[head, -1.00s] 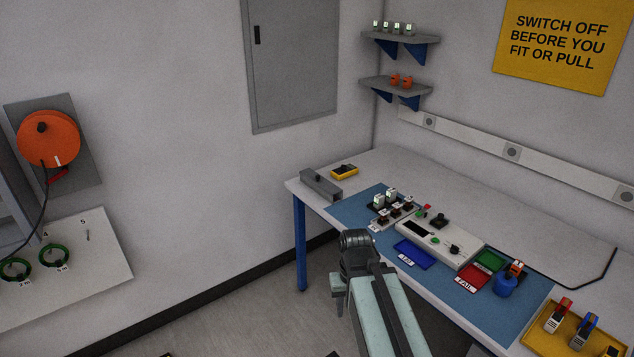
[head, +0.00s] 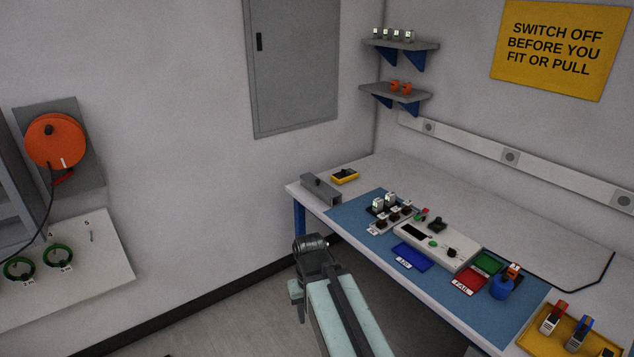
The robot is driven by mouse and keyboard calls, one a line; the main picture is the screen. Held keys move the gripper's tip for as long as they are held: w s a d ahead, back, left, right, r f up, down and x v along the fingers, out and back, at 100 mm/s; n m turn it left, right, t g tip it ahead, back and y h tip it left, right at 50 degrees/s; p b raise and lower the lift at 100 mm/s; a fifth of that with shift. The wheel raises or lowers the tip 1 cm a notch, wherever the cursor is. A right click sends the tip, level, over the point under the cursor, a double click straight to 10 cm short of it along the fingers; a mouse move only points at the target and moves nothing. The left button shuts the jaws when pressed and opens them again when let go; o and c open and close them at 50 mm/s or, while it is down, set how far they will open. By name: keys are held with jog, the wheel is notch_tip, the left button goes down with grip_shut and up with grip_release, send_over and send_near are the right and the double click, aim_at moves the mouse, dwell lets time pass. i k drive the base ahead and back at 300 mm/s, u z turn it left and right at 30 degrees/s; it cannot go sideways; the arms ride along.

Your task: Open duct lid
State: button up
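A long grey box (head: 321,190) with a small dark knob on top lies at the far left corner of the bench; it looks like the duct, and its top appears covered. My gripper (head: 298,302) hangs at the end of my arm, off the bench's front edge, below and a little left of the grey box and apart from it. I see nothing held.
The bench (head: 450,175) carries a blue mat (head: 345,213) with a test unit (head: 437,243), a blue tray (head: 411,256), a red tray (head: 465,280) and a green tray (head: 487,263). A yellow meter (head: 345,176) lies right of the grey box. The floor (head: 235,325) left of my arm looks clear.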

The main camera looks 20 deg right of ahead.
aim_at(325, 188)
jog(key=i, duration=1.55)
jog(key=u, duration=1.7)
